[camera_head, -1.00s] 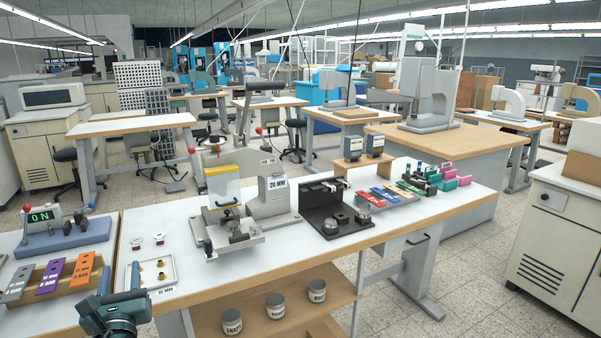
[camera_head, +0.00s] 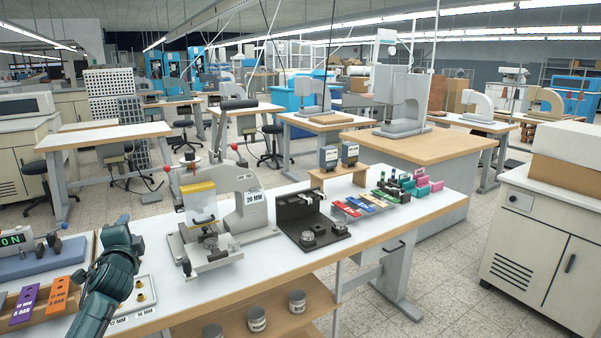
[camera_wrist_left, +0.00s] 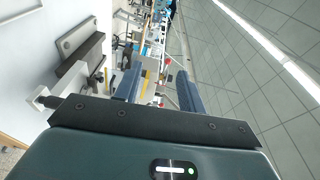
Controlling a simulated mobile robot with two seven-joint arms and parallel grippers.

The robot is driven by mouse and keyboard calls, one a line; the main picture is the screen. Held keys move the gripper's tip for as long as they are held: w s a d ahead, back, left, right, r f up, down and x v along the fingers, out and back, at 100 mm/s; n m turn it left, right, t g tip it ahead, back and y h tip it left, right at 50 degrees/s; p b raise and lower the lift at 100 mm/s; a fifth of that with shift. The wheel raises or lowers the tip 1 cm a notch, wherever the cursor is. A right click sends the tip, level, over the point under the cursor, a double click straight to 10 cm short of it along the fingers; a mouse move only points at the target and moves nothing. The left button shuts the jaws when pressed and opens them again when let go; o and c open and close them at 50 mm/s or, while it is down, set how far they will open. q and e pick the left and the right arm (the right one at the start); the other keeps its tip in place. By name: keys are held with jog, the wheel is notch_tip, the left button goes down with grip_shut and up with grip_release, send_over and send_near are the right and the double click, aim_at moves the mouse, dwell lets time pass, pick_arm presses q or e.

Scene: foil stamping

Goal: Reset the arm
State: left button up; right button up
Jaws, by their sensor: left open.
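My left arm (camera_head: 112,268) rises from the bottom left of the head view, over the left end of the white workbench (camera_head: 165,300). In the left wrist view my left gripper (camera_wrist_left: 158,90) shows two dark fingers spread apart, with nothing held between them. Beyond the fingers, blurred bench items show, and a grey tiled floor fills the right side. In the head view the gripper's fingers cannot be made out. My right gripper is in no view.
A stamping press (camera_head: 207,225) with a yellow-topped guard stands on the bench, beside a black fixture (camera_head: 310,222). Coloured foil strips (camera_head: 362,205) lie farther right. Purple and orange tags (camera_head: 58,294) and a small tray (camera_head: 146,292) are close to my arm. Cans sit on the lower shelf.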

pick_arm(q)
jog(key=s+d+f+n+g+h, duration=0.1)
jog(key=s+d+f+n+h, duration=0.35)
jog(key=d+f, duration=0.3)
jog(key=s+d+f+n+g+h, duration=0.1)
jog(key=s+d+f+n+h, duration=0.2)
jog(key=s+d+f+n, duration=0.45)
jog(key=s+d+f+g, duration=0.1)
jog(key=s+d+f, duration=0.2)
jog(key=s, duration=0.5)
jog(key=s+d+f+m+g+h, duration=0.1)
jog(key=s+d+f, duration=0.3)
jog(key=s, duration=0.5)
jog(key=s+d+f+m+g+h, duration=0.1)
jog(key=s+d+f, duration=0.3)
jog(key=s, duration=0.5)
jog(key=shift+s+f+g, duration=0.25)
jog(key=shift+f+g, duration=0.25)
jog(key=shift+f, duration=0.1)
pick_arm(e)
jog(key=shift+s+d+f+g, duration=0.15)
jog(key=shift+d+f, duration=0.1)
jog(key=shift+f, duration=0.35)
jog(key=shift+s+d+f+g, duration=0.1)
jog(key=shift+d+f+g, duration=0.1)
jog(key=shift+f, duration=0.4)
